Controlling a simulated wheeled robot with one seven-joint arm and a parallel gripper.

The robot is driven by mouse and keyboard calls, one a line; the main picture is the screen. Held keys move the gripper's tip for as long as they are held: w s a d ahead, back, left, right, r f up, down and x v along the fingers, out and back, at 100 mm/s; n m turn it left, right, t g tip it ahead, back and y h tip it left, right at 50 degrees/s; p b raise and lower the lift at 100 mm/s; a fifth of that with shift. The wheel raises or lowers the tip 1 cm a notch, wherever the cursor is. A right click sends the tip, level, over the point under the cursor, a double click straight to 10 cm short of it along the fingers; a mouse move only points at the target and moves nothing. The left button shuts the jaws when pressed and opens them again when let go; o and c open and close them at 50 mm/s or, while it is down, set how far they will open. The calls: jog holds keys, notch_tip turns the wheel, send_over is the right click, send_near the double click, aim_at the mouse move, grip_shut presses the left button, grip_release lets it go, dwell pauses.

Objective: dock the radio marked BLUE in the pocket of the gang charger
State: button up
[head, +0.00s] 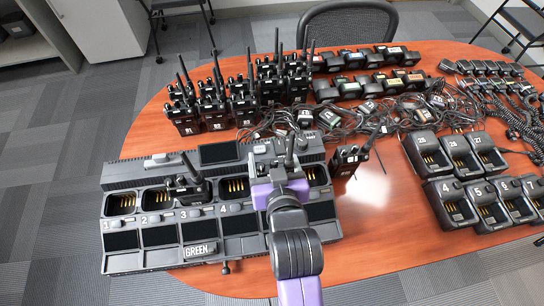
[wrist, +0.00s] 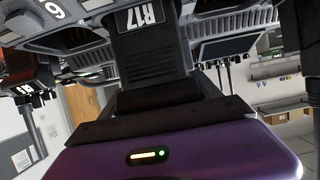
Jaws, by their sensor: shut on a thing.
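The gang charger (head: 155,172) is a wide dark unit with numbered pockets and a GREEN plate on its front. One radio (head: 186,188) stands in its pocket 3. My purple gripper (head: 281,180) is over the charger's right part, right of pocket 4, shut on a black radio (head: 289,150) whose antenna points up. In the wrist view the held radio (wrist: 150,55) shows an R17 label, and a 6 on the charger (wrist: 30,20) shows beside it. My gripper hides the radio's lower end, so I cannot tell whether it is seated. No BLUE mark is readable.
A loose radio (head: 346,161) stands right of the charger. Several radios (head: 213,112) stand at the back left, with small black units (head: 365,85) beside them. Tangled cables (head: 375,115) lie mid-table. Single chargers (head: 455,210) fill the right side. The front middle tabletop is clear.

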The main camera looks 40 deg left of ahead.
aim_at(274, 166)
jog(key=shift+f+b, duration=0.3)
jog(key=shift+f, duration=0.15)
jog(key=o, duration=1.7)
jog(key=shift+o, duration=1.3)
jog(key=shift+s+d, duration=0.1)
jog(key=v, duration=0.7)
jog(key=shift+s+d+r, duration=0.15)
jog(key=shift+r, duration=0.05)
